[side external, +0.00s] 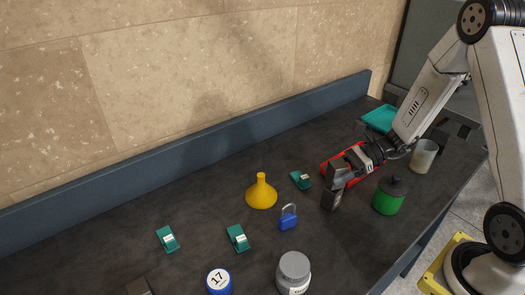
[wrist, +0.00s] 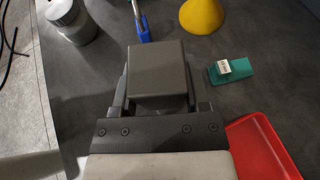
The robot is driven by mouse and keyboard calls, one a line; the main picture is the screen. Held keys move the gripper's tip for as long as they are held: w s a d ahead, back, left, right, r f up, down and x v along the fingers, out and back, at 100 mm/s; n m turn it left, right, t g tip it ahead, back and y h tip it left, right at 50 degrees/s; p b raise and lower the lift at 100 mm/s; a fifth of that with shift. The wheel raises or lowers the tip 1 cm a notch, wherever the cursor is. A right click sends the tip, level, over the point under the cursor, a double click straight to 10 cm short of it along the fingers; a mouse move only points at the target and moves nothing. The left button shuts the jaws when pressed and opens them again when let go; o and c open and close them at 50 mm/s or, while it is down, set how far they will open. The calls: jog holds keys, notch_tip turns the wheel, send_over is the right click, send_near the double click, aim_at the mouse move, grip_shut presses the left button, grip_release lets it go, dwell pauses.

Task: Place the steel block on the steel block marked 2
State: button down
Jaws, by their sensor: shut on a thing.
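My gripper (side external: 335,187) is shut on a dark grey steel block (wrist: 157,72), which sits between the two fingers in the wrist view. In the side view the held block (side external: 331,200) is small and dark, low near the tabletop; I cannot tell whether it touches the table. A dark grey piece (side external: 140,287) is cut off by the bottom edge of the side view at left. It may be another steel block, but no number shows on it. I see no readable mark 2 in either view.
A yellow funnel (side external: 261,193), blue padlock (side external: 288,218), green canister (side external: 390,195), grey jar (side external: 293,273), blue-rimmed item marked 17 (side external: 218,282) and several teal labelled pieces (side external: 237,238) stand around. A red tray (wrist: 263,148) lies beside my gripper. Bare table lies between the left-hand items.

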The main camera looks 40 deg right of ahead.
jog(key=shift+f, duration=0.3)
jog(key=shift+f, duration=0.15)
jog(key=shift+c, duration=0.4)
grip_release()
jog(key=shift+d, duration=0.1)
jog(key=v, duration=1.2)
jog(key=shift+r, duration=0.2)
jog(key=shift+a, duration=0.25)
